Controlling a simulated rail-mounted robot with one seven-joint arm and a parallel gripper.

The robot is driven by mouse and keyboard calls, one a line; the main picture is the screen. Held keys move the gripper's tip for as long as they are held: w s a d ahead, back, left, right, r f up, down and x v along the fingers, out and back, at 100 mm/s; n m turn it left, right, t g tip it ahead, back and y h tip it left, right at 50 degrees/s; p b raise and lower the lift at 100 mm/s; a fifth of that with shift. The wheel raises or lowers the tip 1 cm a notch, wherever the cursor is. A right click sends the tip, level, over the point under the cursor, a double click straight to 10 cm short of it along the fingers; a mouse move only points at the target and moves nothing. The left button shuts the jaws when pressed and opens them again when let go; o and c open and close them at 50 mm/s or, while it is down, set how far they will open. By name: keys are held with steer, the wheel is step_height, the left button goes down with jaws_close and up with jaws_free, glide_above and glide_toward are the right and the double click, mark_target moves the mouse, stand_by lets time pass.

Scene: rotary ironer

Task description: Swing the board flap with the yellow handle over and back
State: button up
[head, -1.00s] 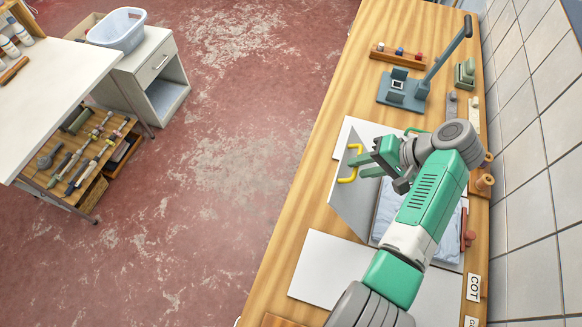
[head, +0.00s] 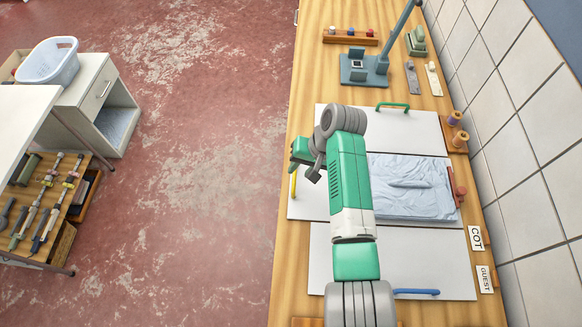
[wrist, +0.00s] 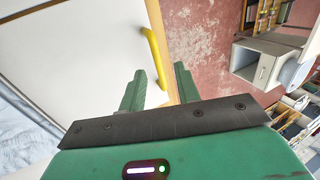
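The board flap (head: 310,206) with the yellow handle (head: 293,186) lies out to the left of the folded light-blue cloth (head: 415,190) and looks flat. The handle is on its left edge, near the bench's front edge. In the wrist view the flap is a broad white panel (wrist: 85,55), with the handle (wrist: 152,58) at its right edge. My gripper (head: 303,163) is over the handle's far end. Its two green fingers (wrist: 158,88) are apart, with the handle seen between and beyond them; contact is unclear. My arm hides part of the flap and cloth.
A back flap has a green handle (head: 392,106), and a front panel (head: 445,272) has a blue handle (head: 416,292). A grey-blue press (head: 365,70) stands behind. Spools (head: 457,138) and a tiled wall are at right. Open floor lies left.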

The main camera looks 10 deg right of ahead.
stand_by(0.4)
